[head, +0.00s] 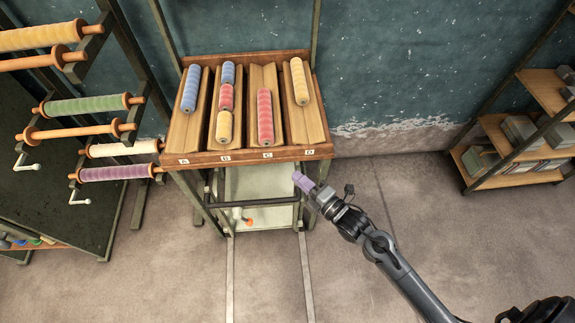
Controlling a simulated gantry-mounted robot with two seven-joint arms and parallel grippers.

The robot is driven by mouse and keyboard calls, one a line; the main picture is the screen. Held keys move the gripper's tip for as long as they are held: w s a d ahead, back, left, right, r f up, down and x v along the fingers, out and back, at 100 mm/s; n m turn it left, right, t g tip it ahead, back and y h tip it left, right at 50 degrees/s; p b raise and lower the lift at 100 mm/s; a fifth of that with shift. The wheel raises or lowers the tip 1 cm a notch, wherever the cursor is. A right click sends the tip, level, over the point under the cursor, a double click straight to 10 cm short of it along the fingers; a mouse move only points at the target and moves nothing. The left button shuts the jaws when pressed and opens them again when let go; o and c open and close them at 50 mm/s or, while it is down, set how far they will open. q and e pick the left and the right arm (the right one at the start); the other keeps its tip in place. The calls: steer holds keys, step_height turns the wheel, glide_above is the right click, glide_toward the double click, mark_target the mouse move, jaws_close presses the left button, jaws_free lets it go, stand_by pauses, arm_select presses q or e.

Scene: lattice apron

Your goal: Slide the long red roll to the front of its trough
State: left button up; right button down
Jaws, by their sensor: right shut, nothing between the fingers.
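The long red roll (265,117) lies lengthwise in trough C (262,74) of the wooden rack. Its near end is close to the front board, and bare trough shows behind it. Whether it touches the front board I cannot tell. My right gripper (298,177) has purple fingertips, shut and empty. It is in front of and below the rack's front edge, right of trough C's label, apart from the roll. My left gripper is not in view.
Trough A holds a blue roll (190,88). Trough B holds a blue (228,73), a short red (226,97) and a yellow roll (224,126). Trough D holds a yellow roll (299,82) at its back. A spool frame (128,75) stands left, shelves (508,150) right.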

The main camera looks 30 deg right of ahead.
steer(key=f, duration=0.1)
steer(key=b, duration=0.1)
glide_toward(269, 143)
steer(key=w+a, duration=0.3)
steer(key=a, duration=0.1)
steer(key=shift+w+d, duration=0.65)
steer(key=shift+w, duration=0.25)
steer(key=shift+w+d+f, duration=0.1)
steer(key=shift+w+d, duration=0.3)
steer(key=shift+w, duration=0.2)
steer(key=shift+w+d, duration=0.1)
